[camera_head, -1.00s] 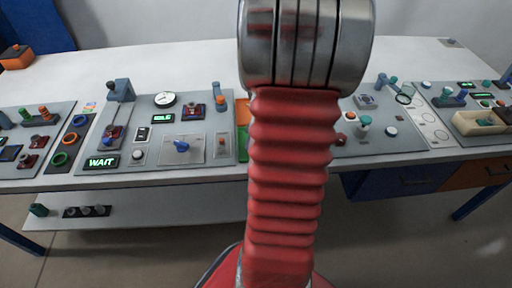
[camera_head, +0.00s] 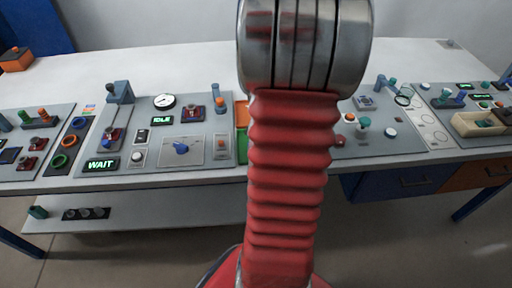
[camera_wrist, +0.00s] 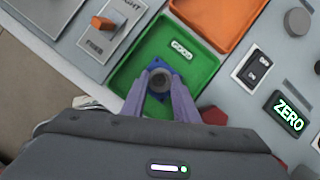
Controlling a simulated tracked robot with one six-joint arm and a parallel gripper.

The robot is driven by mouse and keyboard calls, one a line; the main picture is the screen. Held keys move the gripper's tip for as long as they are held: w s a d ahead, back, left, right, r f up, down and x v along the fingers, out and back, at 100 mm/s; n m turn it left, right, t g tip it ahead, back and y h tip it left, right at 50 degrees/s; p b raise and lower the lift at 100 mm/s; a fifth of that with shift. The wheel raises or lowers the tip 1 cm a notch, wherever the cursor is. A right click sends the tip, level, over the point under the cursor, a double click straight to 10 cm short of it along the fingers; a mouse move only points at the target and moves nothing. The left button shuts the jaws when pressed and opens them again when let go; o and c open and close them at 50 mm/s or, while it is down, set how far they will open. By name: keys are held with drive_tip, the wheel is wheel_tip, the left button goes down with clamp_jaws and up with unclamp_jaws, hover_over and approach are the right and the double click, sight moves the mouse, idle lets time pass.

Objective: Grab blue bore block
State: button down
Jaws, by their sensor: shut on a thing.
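The blue bore block (camera_wrist: 157,65) shows in the wrist view with its round dark bore between my fingertips. My gripper (camera_wrist: 161,84) is shut on it, one purple-grey finger on each side. The block is over the green tray (camera_wrist: 199,74) marked GOOD; I cannot tell whether it rests on the tray floor or is held just above it. In the head view my red arm and metal joint hide the gripper and the block, and only the left edge of the green tray (camera_head: 242,148) shows.
An orange tray (camera_wrist: 238,17) adjoins the green one. Beside the trays are a FEED panel (camera_wrist: 108,28) with an orange switch and a lit ZERO display (camera_wrist: 288,112). Control panels with levers and knobs line the bench front; the white bench top (camera_head: 180,65) behind is clear.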

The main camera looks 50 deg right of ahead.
drive_tip(key=shift+r, duration=0.1)
wheel_tip(320, 180, up, 10)
idle(0.5)
drive_tip(key=shift+w, duration=0.1)
idle(0.4)
